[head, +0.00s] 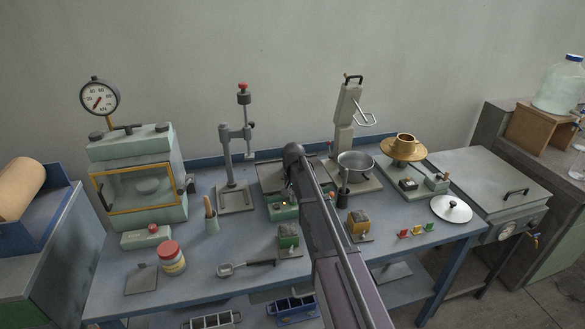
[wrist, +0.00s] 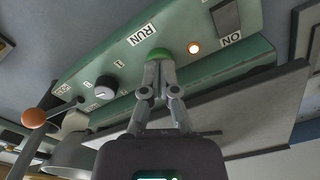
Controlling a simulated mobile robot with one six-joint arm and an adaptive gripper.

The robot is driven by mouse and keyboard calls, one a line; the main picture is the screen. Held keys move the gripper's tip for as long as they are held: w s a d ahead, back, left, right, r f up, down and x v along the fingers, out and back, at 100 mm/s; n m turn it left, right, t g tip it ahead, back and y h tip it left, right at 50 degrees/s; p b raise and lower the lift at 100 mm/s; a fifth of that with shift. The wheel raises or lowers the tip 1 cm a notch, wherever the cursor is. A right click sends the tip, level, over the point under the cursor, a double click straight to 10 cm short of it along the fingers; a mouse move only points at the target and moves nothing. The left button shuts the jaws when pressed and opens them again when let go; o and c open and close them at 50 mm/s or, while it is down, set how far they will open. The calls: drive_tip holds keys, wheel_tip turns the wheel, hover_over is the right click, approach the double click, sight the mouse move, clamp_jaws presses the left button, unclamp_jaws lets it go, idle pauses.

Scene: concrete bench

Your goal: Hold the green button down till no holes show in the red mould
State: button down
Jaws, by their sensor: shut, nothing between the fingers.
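The green button (wrist: 160,53) sits beside the RUN label on a pale green control box (wrist: 125,62) in the wrist view. My gripper (wrist: 160,64) is shut and empty, its fingertips at the button and covering part of it. They appear to touch it; how far it is pressed cannot be told. In the head view the box (head: 283,212) stands in front of a dark plate (head: 270,178), partly behind my arm. The red mould shows in neither view, so its holes cannot be seen; my arm hides part of the plate.
An orange lamp (wrist: 195,46) glows beside the button, and a dial (wrist: 105,88) is on the same box. A green mould (head: 288,238) and a yellow mould (head: 358,224) stand nearby. A stand (head: 233,190) is left of the plate, a steel bowl (head: 355,163) right.

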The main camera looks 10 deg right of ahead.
drive_tip(key=shift+r+p, duration=2.7)
drive_tip(key=shift+r, duration=0.2)
drive_tip(key=shift+r+p, duration=1.85)
drive_tip(key=shift+f, duration=0.25)
drive_tip(key=shift+f+b, duration=3.1)
drive_tip(key=shift+b, duration=0.25)
drive_tip(key=shift+f+b, duration=1.25)
